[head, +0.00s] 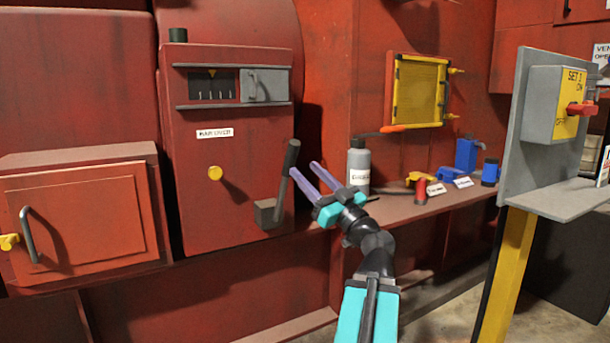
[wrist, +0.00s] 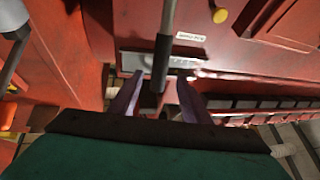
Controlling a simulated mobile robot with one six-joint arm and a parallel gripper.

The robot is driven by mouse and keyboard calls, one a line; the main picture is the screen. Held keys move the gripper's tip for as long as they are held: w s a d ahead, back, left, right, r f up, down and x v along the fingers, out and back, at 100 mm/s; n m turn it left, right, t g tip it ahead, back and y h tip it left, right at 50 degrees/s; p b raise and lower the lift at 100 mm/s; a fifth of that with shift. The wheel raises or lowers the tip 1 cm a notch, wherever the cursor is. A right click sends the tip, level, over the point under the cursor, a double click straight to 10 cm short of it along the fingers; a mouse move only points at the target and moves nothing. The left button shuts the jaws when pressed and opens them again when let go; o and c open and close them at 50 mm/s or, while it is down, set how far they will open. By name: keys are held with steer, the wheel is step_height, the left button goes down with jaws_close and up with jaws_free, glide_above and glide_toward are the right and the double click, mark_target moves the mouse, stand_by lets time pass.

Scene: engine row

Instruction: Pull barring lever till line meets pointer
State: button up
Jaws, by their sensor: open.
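The barring lever (head: 288,172) is a dark round bar rising from a grey bracket (head: 266,213) on the red engine housing, leaning slightly right. My gripper (head: 303,167) is open and empty just right of the lever, its left fingertip close to the bar. In the wrist view the lever (wrist: 163,60) shows between the two open fingers of my gripper (wrist: 160,82); I cannot tell whether they touch it. Higher on the housing, a dark window (head: 211,93) holds several pale upright lines. A small pointer (head: 211,72) hangs at its top edge.
A grey sliding cover (head: 266,86) fills the window's right side. A yellow knob (head: 215,173) sits left of the lever. A grey bottle (head: 359,165) and small tools stand on the red ledge (head: 390,210) to the right. A grey panel (head: 525,130) on a yellow post stands far right.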

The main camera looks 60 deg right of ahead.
steer(key=shift+b+v, duration=0.8)
steer(key=shift+b, duration=0.25)
stand_by(0.5)
